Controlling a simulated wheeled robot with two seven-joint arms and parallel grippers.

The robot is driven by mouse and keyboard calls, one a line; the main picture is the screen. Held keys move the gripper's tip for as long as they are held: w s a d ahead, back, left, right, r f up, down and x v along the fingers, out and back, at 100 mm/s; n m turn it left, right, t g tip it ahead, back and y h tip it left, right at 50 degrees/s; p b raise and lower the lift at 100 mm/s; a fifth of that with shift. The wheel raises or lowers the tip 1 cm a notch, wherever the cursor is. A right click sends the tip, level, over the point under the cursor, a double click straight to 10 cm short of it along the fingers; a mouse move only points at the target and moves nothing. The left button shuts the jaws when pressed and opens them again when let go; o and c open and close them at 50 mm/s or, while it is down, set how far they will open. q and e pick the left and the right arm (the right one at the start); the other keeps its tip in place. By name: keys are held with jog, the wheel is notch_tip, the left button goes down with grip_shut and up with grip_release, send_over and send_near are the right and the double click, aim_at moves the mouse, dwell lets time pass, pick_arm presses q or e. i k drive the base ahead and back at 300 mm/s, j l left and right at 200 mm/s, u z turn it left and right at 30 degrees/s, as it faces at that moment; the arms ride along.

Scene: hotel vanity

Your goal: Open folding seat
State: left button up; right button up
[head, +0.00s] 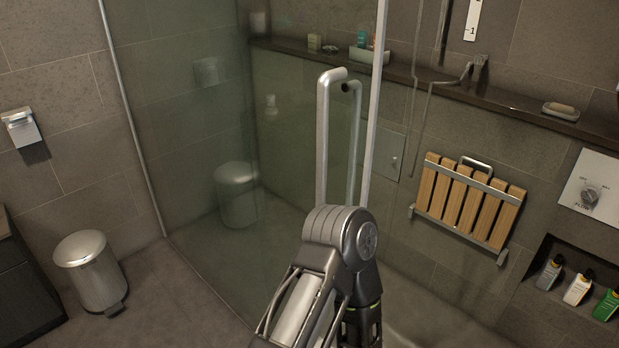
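The folding seat (465,203) is on the tiled wall at the right of the head view. It has several upright wooden slats and metal cross bars, and it is folded up flat against the wall. A metal loop handle (476,163) shows at its top edge. One of my arms rises from the bottom centre, well to the left of the seat and apart from it. Only its links and a bent joint show. Neither gripper is in view.
A glass shower panel (215,110) with a tall metal handle (323,130) stands left of the seat. A ledge (440,85) runs above the seat, with a soap dish (561,111). A control plate (596,180) and a bottle niche (565,262) are right. A bin (90,270) stands left.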

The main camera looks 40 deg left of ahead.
aim_at(513, 199)
jog(key=u, duration=2.05)
jog(key=z, duration=1.5)
jog(key=i+l, duration=0.3)
jog(key=i, duration=0.25)
jog(key=i+l, duration=0.35)
jog(key=i, duration=0.25)
jog(key=i+l, duration=0.3)
jog(key=i, duration=0.25)
jog(key=i+l+u, duration=0.15)
jog(key=i, duration=0.4)
